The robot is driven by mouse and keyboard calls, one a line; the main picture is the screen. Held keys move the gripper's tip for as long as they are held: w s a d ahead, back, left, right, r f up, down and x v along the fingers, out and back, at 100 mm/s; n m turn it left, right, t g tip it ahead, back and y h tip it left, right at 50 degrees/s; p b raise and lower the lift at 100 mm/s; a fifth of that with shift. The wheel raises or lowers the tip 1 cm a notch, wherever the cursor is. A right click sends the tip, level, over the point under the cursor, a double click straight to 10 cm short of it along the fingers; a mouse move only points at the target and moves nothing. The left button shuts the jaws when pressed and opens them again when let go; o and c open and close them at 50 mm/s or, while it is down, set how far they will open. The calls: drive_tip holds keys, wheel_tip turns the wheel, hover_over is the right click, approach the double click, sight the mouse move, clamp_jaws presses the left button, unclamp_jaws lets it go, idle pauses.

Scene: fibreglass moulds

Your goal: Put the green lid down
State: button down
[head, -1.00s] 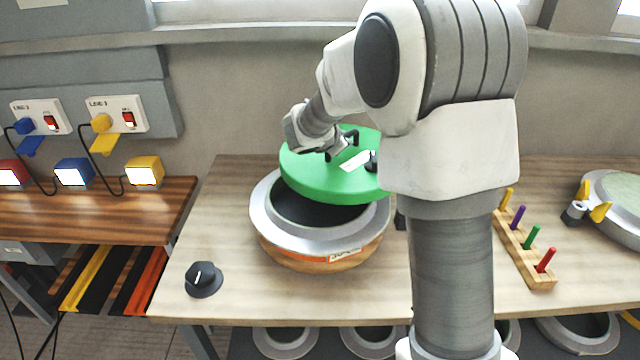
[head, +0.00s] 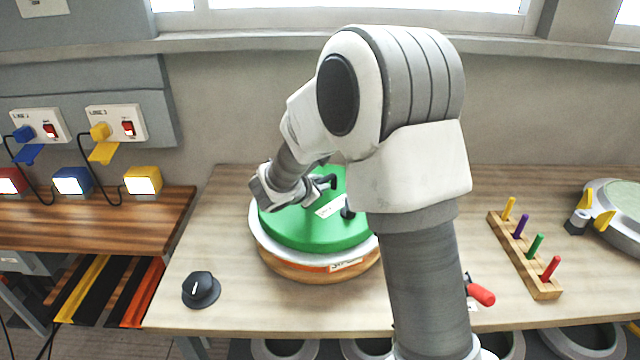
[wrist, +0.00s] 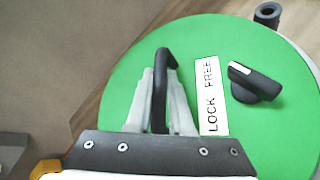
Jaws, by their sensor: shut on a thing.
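The green lid (head: 292,228) is a round disc with a black handle, a white label and a black knob. In the head view it lies over the mouth of the round mould (head: 322,272), whose grey rim shows along the left edge. I cannot tell whether it rests fully on the rim. My gripper (wrist: 163,82) is shut on the lid's black handle (wrist: 161,70). In the wrist view the label (wrist: 210,95) reads "LOCK FREE", and the black knob (wrist: 254,82) is right of it. My arm hides the lid's right part in the head view.
A black dial (head: 201,290) stands at the table's front left. A wooden rack with coloured pegs (head: 527,258) is on the right, near another mould (head: 618,205) with yellow clamps. A red-handled tool (head: 480,294) lies near the front edge.

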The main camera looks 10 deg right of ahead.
drive_tip(key=c, duration=0.8)
unclamp_jaws()
drive_tip(key=shift+r, duration=0.1)
